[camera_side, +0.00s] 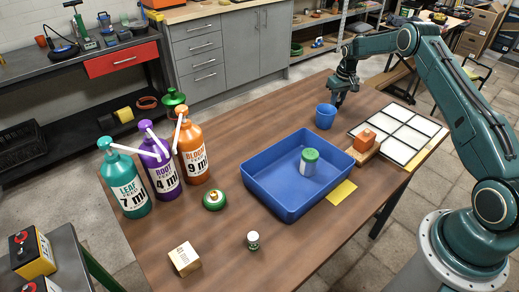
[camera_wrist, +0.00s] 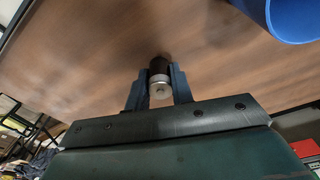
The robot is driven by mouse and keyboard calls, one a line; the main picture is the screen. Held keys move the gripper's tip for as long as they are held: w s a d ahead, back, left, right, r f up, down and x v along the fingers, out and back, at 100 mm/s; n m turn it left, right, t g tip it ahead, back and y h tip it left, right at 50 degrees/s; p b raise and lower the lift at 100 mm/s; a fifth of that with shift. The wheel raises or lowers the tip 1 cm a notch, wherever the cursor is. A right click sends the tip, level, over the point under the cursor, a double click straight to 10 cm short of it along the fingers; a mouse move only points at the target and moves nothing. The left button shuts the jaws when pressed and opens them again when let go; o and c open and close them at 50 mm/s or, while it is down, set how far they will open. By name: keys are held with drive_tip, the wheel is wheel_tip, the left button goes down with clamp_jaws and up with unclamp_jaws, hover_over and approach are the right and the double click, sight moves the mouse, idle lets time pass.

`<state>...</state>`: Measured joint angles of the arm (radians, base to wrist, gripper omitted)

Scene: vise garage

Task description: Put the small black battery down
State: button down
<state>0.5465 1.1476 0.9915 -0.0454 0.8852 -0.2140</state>
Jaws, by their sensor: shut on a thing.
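My gripper (camera_wrist: 159,76) is shut on the small black battery (camera_wrist: 159,66), which shows a dark body and a silver end between the two fingers in the wrist view. In the side view my gripper (camera_side: 339,97) points down at the table's far edge, just behind and to the right of the blue cup. The battery cannot be made out clearly there. I cannot tell whether it touches the wooden table (camera_side: 235,125).
The blue cup (camera_side: 325,116) stands close by; its side also shows at the wrist view's top right. A blue bin (camera_side: 270,190) holds a green-lidded jar (camera_side: 309,160). A white sectioned tray (camera_side: 400,132) and an orange block (camera_side: 368,136) on wood stand right. Bare wood lies left of the cup.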

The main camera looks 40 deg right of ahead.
drive_tip(key=shift+f, duration=0.1)
drive_tip(key=c, duration=1.2)
unclamp_jaws()
wheel_tip(320, 180, up, 12)
drive_tip(key=s, duration=0.1)
drive_tip(key=shift+s+a, duration=0.15)
drive_tip(key=shift+a, duration=0.05)
